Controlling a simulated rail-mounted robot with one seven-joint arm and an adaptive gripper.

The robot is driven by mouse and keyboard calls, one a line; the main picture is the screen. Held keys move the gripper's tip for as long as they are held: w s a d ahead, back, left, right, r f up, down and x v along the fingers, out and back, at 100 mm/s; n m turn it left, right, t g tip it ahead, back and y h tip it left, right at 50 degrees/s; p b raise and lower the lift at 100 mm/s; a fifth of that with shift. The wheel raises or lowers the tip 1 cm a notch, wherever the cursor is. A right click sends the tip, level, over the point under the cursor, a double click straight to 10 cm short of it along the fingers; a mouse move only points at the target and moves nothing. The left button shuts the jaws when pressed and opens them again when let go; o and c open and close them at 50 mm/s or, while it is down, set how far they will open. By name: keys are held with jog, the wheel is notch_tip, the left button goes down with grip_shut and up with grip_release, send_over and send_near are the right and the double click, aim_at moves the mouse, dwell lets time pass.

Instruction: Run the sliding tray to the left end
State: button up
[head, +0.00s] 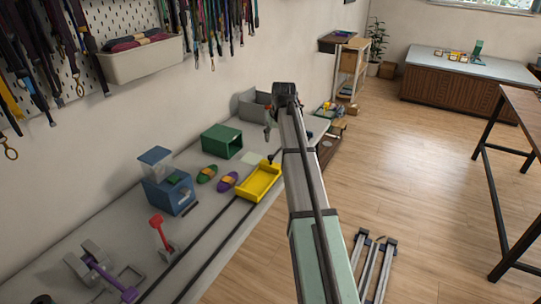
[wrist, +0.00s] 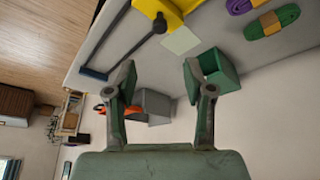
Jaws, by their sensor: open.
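The yellow sliding tray (head: 262,180) sits on two dark rails (head: 215,232) towards their far right end in the head view. A dark knob stands at its far end. In the wrist view the tray (wrist: 172,10) shows only in part at the top edge, with the knob (wrist: 160,22) beside it. My gripper (wrist: 160,75) is open with nothing between its fingers. In the head view my gripper (head: 268,134) is beyond the tray and apart from it, partly hidden by my arm.
A green open box (head: 222,141), green and purple cord bundles (head: 217,180) and a blue machine (head: 168,185) stand along the wall side. A grey bin (head: 250,106) is at the far end. A red-handled lever (head: 160,232) stands near the rails. The rails left of the tray look clear.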

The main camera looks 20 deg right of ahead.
aim_at(271, 156)
jog(key=p+x, duration=0.2)
jog(key=x, duration=1.2)
jog(key=shift+w, duration=0.1)
jog(key=shift+r, duration=0.1)
grip_shut()
